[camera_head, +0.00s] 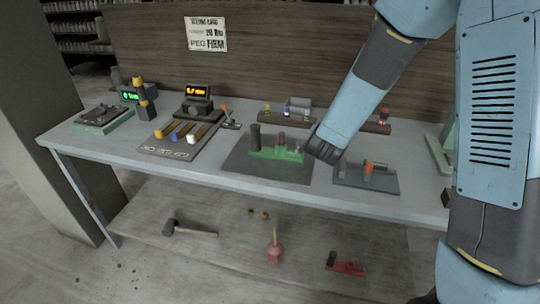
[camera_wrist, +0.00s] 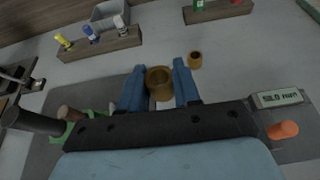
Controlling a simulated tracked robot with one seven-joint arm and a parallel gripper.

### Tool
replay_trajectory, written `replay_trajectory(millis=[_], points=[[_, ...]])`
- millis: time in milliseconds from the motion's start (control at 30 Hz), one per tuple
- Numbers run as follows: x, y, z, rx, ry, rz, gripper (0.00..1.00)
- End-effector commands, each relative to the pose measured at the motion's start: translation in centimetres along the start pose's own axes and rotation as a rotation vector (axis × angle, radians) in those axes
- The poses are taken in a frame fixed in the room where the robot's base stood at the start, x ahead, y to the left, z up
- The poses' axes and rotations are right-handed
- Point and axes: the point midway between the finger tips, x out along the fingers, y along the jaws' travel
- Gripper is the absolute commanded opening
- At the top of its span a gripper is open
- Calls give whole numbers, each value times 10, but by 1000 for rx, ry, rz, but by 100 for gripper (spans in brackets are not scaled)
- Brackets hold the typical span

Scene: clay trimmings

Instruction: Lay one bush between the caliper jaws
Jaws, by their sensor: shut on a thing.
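My gripper (camera_wrist: 159,86) is shut on a brass-brown bush (camera_wrist: 160,79), which sits between its two blue fingers with its open bore showing. In the head view my gripper (camera_head: 318,152) is low over the bench, between the green-topped block and the right-hand plate. A second, smaller-looking bush (camera_wrist: 194,60) stands on the bench just past the right finger. A small pale readout (camera_wrist: 277,98) and an orange knob (camera_wrist: 284,130) show at the right in the wrist view, on the right-hand plate (camera_head: 350,180). I cannot make out caliper jaws there; my gripper body hides much of that area.
A dark plate with a green block (camera_head: 275,153) and upright cylinders stands left of my gripper. A wooden rack (camera_wrist: 100,44) with small bottles and a grey bin (camera_wrist: 110,14) are behind.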

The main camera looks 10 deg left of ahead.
Motion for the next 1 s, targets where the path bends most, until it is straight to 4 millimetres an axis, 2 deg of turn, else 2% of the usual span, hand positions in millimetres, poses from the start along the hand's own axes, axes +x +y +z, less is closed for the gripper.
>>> replay_trajectory(millis=[33,200,400,533,633,733,867,1000], points=[[-19,19,-3,-10,-1,27,0],[-78,63,-16,-41,1,93,0],[-140,95,-31,-75,5,157,0],[-166,105,-39,-92,6,182,0],[-176,108,-41,-98,6,192,0],[-177,112,-43,-101,8,196,0],[-161,119,-46,-101,9,194,0],[-135,132,-48,-100,10,193,0]])
